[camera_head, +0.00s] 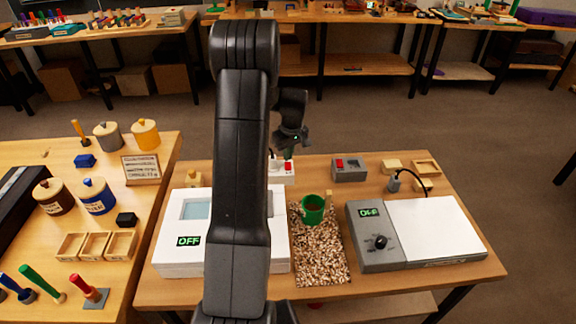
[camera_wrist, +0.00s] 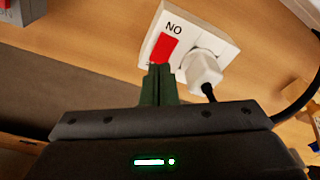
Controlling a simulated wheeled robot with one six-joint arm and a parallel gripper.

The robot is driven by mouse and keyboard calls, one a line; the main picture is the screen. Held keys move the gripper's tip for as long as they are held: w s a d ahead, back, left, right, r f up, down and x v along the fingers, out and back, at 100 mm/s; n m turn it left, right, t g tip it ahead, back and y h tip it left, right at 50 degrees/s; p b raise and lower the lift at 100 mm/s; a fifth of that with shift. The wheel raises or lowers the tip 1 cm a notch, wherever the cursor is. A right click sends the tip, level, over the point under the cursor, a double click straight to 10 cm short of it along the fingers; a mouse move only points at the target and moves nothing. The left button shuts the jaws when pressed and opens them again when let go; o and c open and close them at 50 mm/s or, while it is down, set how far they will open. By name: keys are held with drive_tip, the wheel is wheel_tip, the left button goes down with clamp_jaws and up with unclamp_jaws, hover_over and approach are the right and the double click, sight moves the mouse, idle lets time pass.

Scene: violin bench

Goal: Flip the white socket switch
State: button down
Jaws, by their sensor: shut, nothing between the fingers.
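The white socket (camera_wrist: 218,45) shows in the wrist view with a red switch (camera_wrist: 165,47), the letters "NO" and a white plug (camera_wrist: 205,70) in it. In the head view the white socket (camera_head: 278,179) sits at the back of the table, partly hidden behind my arm, with its red switch (camera_head: 288,167) showing. My gripper (camera_wrist: 160,72) is shut and empty. In the wrist view its fingertips are at the lower edge of the red switch; I cannot tell whether they touch it. In the head view my gripper (camera_head: 289,153) is just above the socket.
A grey box with a red switch (camera_head: 349,170) stands right of the socket. A white device reading OFF (camera_head: 170,255) and a grey-white device (camera_head: 435,230) flank a speckled mat (camera_head: 320,265) with a green cup (camera_head: 313,210). A black cable (camera_wrist: 295,105) runs near the socket.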

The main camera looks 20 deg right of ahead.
sight(288, 163)
drive_tip(key=shift+f+b, duration=0.65)
drive_tip(key=shift+f, duration=0.2)
idle(0.5)
drive_tip(key=shift+r+p, duration=1.9)
drive_tip(key=shift+r, duration=1.65)
drive_tip(key=shift+f, duration=0.2)
drive_tip(key=shift+f+b, duration=1.8)
drive_tip(key=shift+f, duration=1.5)
drive_tip(key=shift+r, duration=0.1)
